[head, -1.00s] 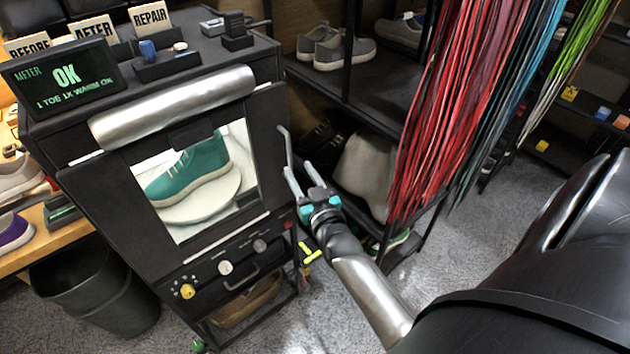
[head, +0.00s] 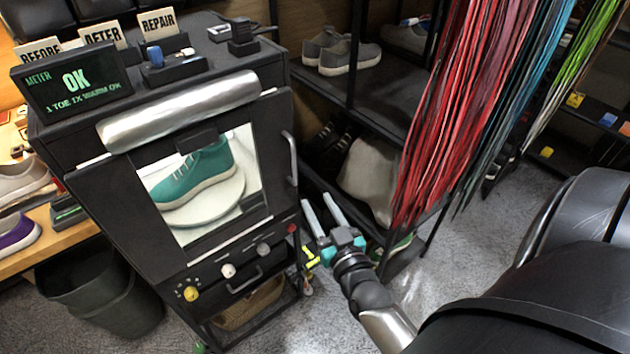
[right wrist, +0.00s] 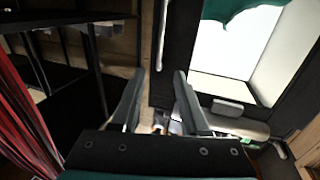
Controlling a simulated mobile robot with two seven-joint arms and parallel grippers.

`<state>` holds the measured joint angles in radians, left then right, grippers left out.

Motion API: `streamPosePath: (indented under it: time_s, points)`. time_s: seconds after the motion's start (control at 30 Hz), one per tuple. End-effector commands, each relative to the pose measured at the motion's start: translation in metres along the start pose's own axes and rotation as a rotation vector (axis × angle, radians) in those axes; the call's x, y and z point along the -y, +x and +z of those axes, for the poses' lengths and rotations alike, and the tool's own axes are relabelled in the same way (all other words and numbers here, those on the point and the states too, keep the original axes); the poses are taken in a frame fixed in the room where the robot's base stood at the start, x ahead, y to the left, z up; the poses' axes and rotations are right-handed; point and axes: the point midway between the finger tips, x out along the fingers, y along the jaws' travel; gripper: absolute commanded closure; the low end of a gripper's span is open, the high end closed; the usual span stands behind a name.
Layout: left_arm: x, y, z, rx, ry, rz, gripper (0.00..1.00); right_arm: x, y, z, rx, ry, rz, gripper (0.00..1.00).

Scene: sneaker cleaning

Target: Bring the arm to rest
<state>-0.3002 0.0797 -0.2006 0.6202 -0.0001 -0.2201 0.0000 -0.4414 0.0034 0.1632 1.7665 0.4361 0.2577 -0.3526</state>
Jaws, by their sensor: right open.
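My right gripper (head: 321,212) is open and empty, just right of the black cabinet's front and below the level of its door handle (head: 290,158). In the right wrist view its two fingers (right wrist: 158,90) stand apart with nothing between them. The cabinet (head: 108,205) has its windowed door shut. Behind the glass a teal sneaker (head: 195,171) rests on a round white turntable (head: 212,204). My left gripper does not show.
A dark shelf rack (head: 385,88) with grey shoes (head: 341,56) stands right of the cabinet. Red laces (head: 455,110) hang in front of it. A meter screen (head: 72,82) reads OK. A dark bin (head: 105,290) stands at lower left. Grey floor (head: 470,260) is open at right.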

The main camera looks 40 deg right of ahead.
Motion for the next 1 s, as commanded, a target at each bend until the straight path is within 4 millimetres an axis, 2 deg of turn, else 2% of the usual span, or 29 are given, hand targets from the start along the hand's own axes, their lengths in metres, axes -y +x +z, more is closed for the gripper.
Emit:
streamPosePath:
  time_s: [0.27, 0.37, 0.47, 0.57, 0.6, 0.67, 0.7, 0.77, 0.8, 0.87, 0.9, 1.0]
  points:
    - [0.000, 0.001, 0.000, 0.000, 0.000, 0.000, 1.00, 0.001, 0.000, 0.003, 0.006, 0.000, -0.002, 0.55]
    - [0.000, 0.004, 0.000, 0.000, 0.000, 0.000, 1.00, 0.006, -0.002, 0.025, 0.052, -0.002, -0.019, 0.55]
    - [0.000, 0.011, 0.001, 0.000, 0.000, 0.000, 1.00, 0.019, -0.011, 0.074, 0.159, -0.010, -0.059, 0.55]
    - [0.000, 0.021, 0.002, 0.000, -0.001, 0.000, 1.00, 0.036, -0.031, 0.143, 0.316, -0.026, -0.114, 0.55]
    - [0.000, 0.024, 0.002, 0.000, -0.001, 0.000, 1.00, 0.043, -0.042, 0.172, 0.384, -0.034, -0.138, 0.55]
    - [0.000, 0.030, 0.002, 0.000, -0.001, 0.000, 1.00, 0.051, -0.062, 0.214, 0.487, -0.049, -0.172, 0.55]
    - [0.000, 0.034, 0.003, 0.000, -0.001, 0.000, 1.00, 0.055, -0.077, 0.240, 0.557, -0.063, -0.194, 0.55]
    - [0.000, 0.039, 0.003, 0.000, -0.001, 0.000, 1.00, 0.060, -0.102, 0.279, 0.661, -0.083, -0.226, 0.55]
    - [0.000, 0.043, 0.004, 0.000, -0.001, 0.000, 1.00, 0.062, -0.120, 0.303, 0.732, -0.097, -0.245, 0.55]
    - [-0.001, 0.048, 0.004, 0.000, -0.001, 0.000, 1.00, 0.062, -0.151, 0.339, 0.840, -0.123, -0.272, 0.55]
    - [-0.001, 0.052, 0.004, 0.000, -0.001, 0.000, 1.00, 0.061, -0.173, 0.360, 0.911, -0.143, -0.290, 0.55]
    - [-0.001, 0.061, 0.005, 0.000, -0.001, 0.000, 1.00, 0.051, -0.229, 0.407, 1.087, -0.202, -0.326, 0.55]
